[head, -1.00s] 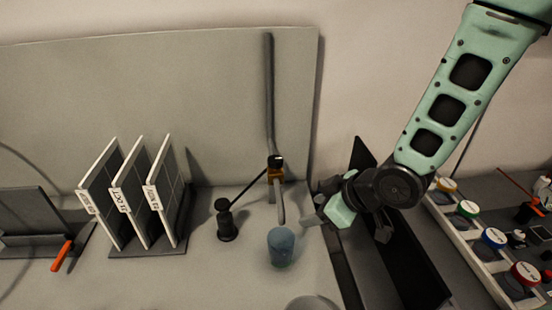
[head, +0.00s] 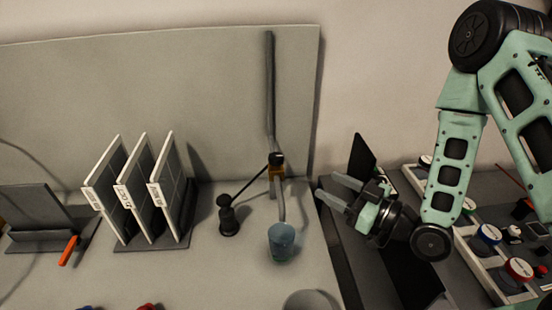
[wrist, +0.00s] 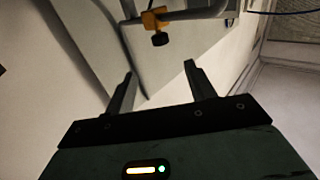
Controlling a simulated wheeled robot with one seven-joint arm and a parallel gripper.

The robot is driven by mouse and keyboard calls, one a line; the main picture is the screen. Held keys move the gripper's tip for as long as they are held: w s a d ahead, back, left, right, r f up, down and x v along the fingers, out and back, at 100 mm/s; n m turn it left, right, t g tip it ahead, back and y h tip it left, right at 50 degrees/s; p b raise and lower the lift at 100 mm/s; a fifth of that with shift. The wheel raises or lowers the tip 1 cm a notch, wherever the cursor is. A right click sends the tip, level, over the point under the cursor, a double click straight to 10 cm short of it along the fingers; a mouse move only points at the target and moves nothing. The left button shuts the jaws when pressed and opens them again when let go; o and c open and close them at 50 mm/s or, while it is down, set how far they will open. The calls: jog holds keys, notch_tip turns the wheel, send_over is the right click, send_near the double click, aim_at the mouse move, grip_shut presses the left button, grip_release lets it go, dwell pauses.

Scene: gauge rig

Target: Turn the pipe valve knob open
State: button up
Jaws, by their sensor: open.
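The pipe valve has a dark knob (head: 276,159) on a yellow-orange body (head: 275,174), fixed on a grey vertical pipe (head: 270,95) in front of the back panel. In the wrist view the dark knob (wrist: 160,39) and yellow body (wrist: 152,20) show beyond the fingertips, near the top. My gripper (head: 332,188) is open and empty, to the right of the valve and apart from it. In the wrist view its two fingers (wrist: 160,78) are spread with nothing between them. A blue cup (head: 281,243) stands below the pipe's lower end.
A black post with a lever (head: 228,216) stands left of the pipe. A rack of white-edged panels (head: 150,200) is further left. A dark upright plate (head: 362,158) is close behind my gripper, and coloured round buttons (head: 490,235) line the right side.

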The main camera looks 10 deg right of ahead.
aim_at(282, 162)
jog(key=b+x, duration=1)
jog(key=x, duration=0.6)
jog(key=shift+w+a, duration=0.2)
jog(key=shift+a, duration=0.1)
jog(key=c, duration=1)
